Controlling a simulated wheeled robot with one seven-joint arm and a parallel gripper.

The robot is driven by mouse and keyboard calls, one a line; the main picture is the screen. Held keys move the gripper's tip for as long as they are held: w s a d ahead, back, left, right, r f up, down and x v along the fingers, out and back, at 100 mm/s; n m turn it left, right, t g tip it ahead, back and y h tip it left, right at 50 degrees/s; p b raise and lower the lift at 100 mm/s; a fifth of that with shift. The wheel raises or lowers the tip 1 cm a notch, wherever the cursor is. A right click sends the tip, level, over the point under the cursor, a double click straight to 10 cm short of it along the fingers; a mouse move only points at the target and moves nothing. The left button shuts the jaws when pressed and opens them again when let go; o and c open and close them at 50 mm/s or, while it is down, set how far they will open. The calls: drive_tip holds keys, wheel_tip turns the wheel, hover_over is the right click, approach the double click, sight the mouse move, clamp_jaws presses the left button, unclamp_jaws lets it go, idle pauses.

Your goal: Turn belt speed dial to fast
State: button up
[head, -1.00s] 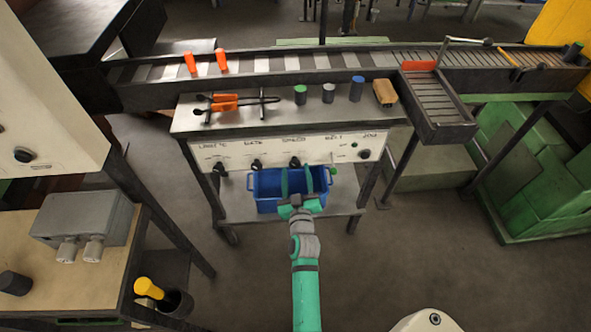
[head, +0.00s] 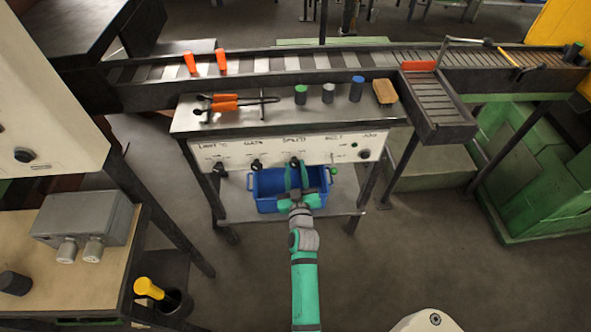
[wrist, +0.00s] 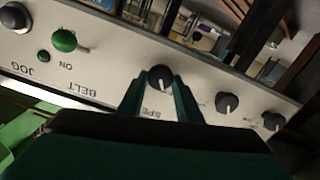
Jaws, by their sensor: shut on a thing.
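The belt speed dial is a black round knob with a white pointer line; in the wrist view the dial (wrist: 160,76) sits between my fingertips on the pale panel. Part of the "SPEED" lettering shows beside it, partly hidden by a finger. My gripper (head: 295,172) is at the panel of the cart in the head view, and in the wrist view my gripper (wrist: 161,88) is shut on the dial, one green finger on each side. The dial's scale marks are mostly hidden.
The panel (head: 215,150) also carries other black knobs (wrist: 227,103) and a green switch (wrist: 64,40) marked ON. A blue crate (head: 265,190) stands on the shelf below.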

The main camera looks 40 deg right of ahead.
drive_tip(key=m, duration=0.7)
drive_tip(key=shift+s+d+m, duration=0.1)
drive_tip(key=shift+d+m, duration=0.05)
drive_tip(key=shift+m, duration=0.15)
drive_tip(key=m, duration=0.6)
drive_tip(key=shift+d+f, duration=0.1)
drive_tip(key=shift+m, duration=0.3)
drive_tip(key=o, duration=1)
drive_tip(key=shift+o, duration=0.2)
drive_tip(key=shift+s, duration=0.15)
drive_tip(key=v, duration=1)
drive_tip(key=shift+s+a, duration=0.2)
drive_tip(key=shift+a, duration=0.1)
